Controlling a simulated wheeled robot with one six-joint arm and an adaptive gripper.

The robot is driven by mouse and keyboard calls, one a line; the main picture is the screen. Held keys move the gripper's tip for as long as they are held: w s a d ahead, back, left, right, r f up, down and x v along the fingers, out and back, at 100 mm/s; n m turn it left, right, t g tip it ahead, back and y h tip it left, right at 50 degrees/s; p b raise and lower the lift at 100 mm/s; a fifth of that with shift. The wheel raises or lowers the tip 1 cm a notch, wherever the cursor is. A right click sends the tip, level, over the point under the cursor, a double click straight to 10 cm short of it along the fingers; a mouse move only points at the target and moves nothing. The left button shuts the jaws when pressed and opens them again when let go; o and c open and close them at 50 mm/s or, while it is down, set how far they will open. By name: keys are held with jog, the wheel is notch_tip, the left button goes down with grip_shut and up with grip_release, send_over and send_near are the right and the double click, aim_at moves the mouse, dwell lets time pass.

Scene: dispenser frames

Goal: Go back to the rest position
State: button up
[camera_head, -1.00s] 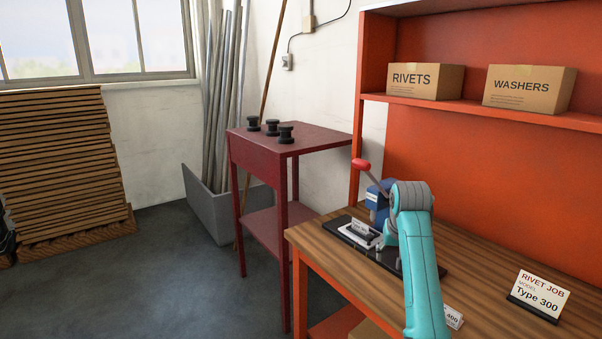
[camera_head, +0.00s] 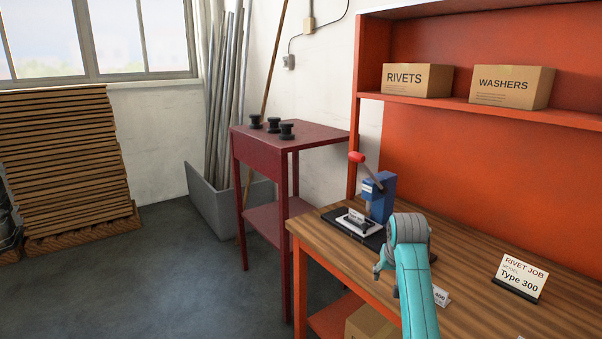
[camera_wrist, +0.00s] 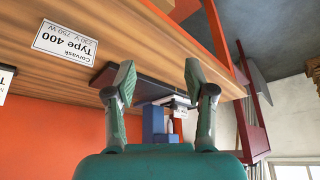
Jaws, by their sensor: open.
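My teal arm reaches in from the bottom of the head view. My gripper (camera_head: 384,272) is in front of the wooden bench top (camera_head: 465,264), near its front edge. In the wrist view my gripper (camera_wrist: 158,82) has its two fingers spread, with nothing between them. Past the fingers is the blue press (camera_head: 380,196) with a red-knobbed lever, standing on a black base at the bench's left end. The press also shows upside down in the wrist view (camera_wrist: 152,125). A small white-labelled item (camera_head: 356,219) sits on the press base.
A sign reading Type 300 (camera_head: 521,277) stands on the bench. A Type 400 card (camera_wrist: 65,41) lies nearer my arm. A dark red side table (camera_head: 290,140) holds several black spools. RIVETS (camera_head: 417,80) and WASHERS (camera_head: 511,87) boxes sit on the orange shelf.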

jog(key=s+a+f+t, duration=0.1)
jog(key=s+f, duration=0.4)
jog(key=f, duration=0.8)
jog(key=s+a+f+t, duration=0.1)
jog(key=s+f+t, duration=0.1)
jog(key=s+f, duration=0.8)
jog(key=s+a+f+t, duration=0.2)
jog(key=s+f, duration=0.5)
jog(key=s, duration=0.6)
jog(key=s+a+r+n+t, duration=0.1)
jog(key=s+r, duration=0.1)
jog(key=s, duration=0.9)
jog(key=s+r+t, duration=0.1)
jog(key=s+r, duration=0.1)
jog(key=s, duration=0.8)
jog(key=s+r+t, duration=0.2)
jog(key=s+r, duration=1.4)
jog(key=shift+a+r+n+t+y, duration=0.25)
jog(key=shift+a+n+t+y, duration=0.05)
jog(key=shift+t, duration=0.1)
